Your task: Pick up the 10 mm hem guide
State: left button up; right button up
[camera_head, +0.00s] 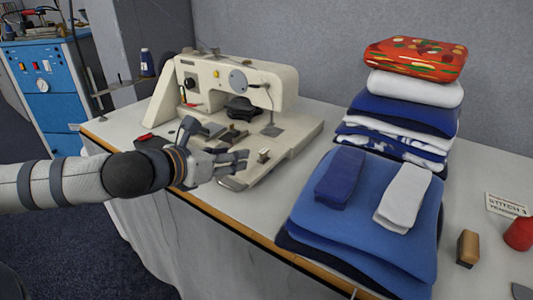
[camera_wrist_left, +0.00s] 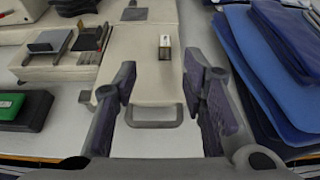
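A small block with a pale metallic face (camera_head: 263,156) sits on the front of the sewing machine's pale bed; it also shows in the left wrist view (camera_wrist_left: 165,46). It may be the hem guide, but I can read no 10 mm marking. Other small dark and grey pieces (camera_head: 233,137) lie further left on the bed; in the left wrist view they are a grey-topped block (camera_wrist_left: 48,42) and a dark piece (camera_wrist_left: 88,38). My left gripper (camera_head: 238,164) is open and empty just left of the small block; in the left wrist view its fingers (camera_wrist_left: 160,78) are spread apart.
The cream sewing machine (camera_head: 232,78) stands behind my gripper. Folded blue cloths (camera_head: 300,205) lie right, with a fabric stack (camera_head: 405,105) behind. A black box with a green label (camera_wrist_left: 22,110) lies left. A wooden block (camera_head: 468,247) and red object (camera_head: 519,234) are far right.

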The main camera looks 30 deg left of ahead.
aim_at(260, 154)
pick_arm(q)
jog(key=b+x, duration=0.1)
jog(key=x, duration=0.2)
jog(key=f+b+x, duration=0.1)
jog(key=x, duration=0.2)
jog(key=d+b+x, duration=0.1)
jog(key=x, duration=0.2)
jog(key=shift+s+f+b, duration=0.1)
jog(key=shift+f+b, duration=0.15)
jog(key=shift+b, duration=0.1)
jog(key=shift+w+r, duration=0.15)
jog(key=shift+w, duration=0.1)
jog(key=shift+r, duration=0.25)
grip_shut()
pick_arm(e)
jog(key=s+f+g, duration=0.2)
jog(key=s+f, duration=0.2)
jog(key=shift+s+f, duration=0.2)
jog(key=shift+s, duration=0.05)
